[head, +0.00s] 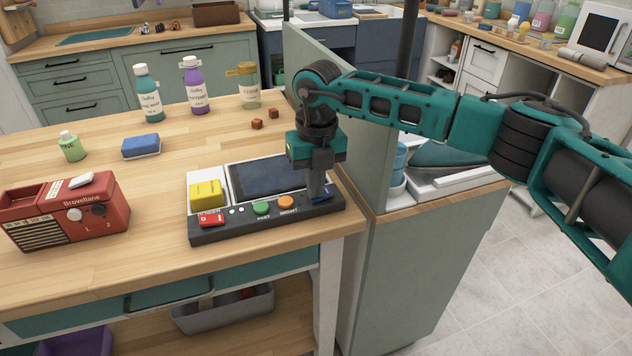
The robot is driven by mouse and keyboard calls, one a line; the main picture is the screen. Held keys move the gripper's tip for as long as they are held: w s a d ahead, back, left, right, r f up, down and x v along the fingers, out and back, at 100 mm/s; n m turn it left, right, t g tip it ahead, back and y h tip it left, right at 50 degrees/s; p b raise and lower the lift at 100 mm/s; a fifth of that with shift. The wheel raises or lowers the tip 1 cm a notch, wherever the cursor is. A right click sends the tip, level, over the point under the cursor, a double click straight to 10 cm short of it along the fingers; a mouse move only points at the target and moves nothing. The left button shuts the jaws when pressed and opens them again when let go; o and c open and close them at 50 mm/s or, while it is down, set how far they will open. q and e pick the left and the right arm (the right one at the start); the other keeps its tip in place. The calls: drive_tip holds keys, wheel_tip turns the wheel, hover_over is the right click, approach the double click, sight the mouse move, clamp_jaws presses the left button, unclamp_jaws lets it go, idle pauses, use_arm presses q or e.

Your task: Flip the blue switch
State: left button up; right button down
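A dark control panel (240,229) lies near the front right corner of the wooden counter. The blue switch (323,196) is at the panel's right end, partly hidden behind my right gripper. My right gripper (317,196) points down at the switch, its fingertips at or just above it. I cannot tell whether they touch. The fingers overlap from this side, so their opening is not clear. No held object shows. My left gripper is not in view.
The panel also has a red switch (211,219), a green button (261,208), an orange button (286,202) and a yellow block (207,194). A red radio-like box (65,212) stands left. A green partition (335,100) rises right of the counter.

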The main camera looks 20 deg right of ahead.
sight(324, 192)
drive_tip(key=shift+d+f, duration=0.15)
drive_tip(key=shift+f, duration=0.05)
drive_tip(key=shift+d+r, duration=0.1)
drive_tip(key=shift+d, duration=0.65)
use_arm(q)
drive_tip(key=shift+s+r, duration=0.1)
use_arm(e)
drive_tip(key=shift+r, duration=0.15)
drive_tip(key=shift+r+p, duration=0.3)
drive_tip(key=shift+p, duration=0.15)
wheel_tip(324, 192, up, 4)
drive_tip(key=shift+r+p, duration=0.25)
drive_tip(key=shift+p, duration=0.6)
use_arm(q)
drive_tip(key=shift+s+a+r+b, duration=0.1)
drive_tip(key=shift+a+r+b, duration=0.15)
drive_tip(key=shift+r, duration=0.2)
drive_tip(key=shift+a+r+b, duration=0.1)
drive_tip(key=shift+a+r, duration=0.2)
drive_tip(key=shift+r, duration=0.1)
use_arm(e)
wheel_tip(324, 192, up, 9)
